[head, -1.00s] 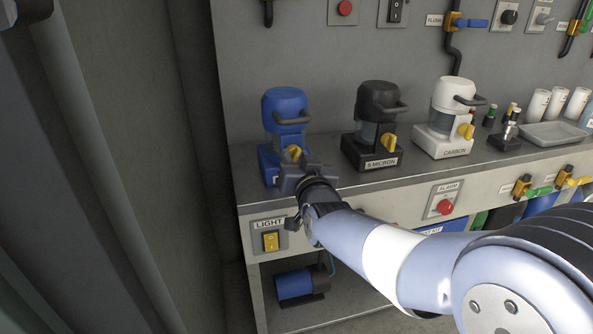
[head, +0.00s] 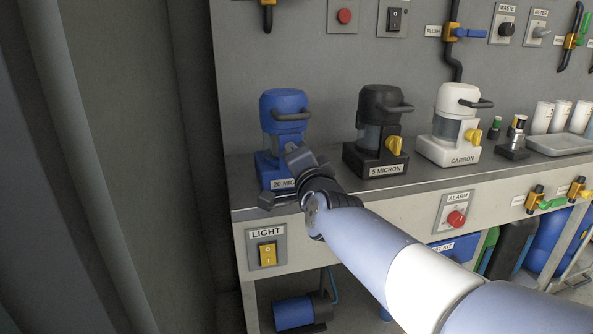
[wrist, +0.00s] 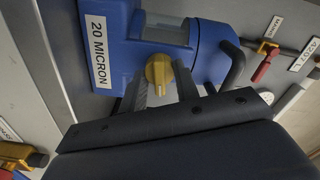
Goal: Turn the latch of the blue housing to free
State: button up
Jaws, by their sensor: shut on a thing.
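The blue housing (head: 284,107) stands at the left end of the bench, with a clear bowl and a handle. In the wrist view its blue body (wrist: 212,52) and "20 MICRON" label (wrist: 100,52) show sideways. Its yellow latch (wrist: 158,70) sits between my two fingers, and my gripper (wrist: 161,82) is shut on it. In the head view my gripper (head: 297,152) is in front of the housing and hides the latch. The latch's exact angle is hard to tell.
A black "5 MICRON" housing (head: 381,107) and a white "CARBON" housing (head: 456,100) stand to the right, each with a yellow latch. A yellow light switch (head: 268,254) is below on the bench front. A grey wall closes off the left.

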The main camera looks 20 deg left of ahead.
jog(key=shift+m+b, duration=0.65)
jog(key=shift+m, duration=0.35)
jog(key=o, duration=1)
jog(key=shift+s, duration=0.1)
jog(key=shift+p+v, duration=1)
jog(key=shift+v, duration=4.35)
jog(key=shift+a, duration=0.1)
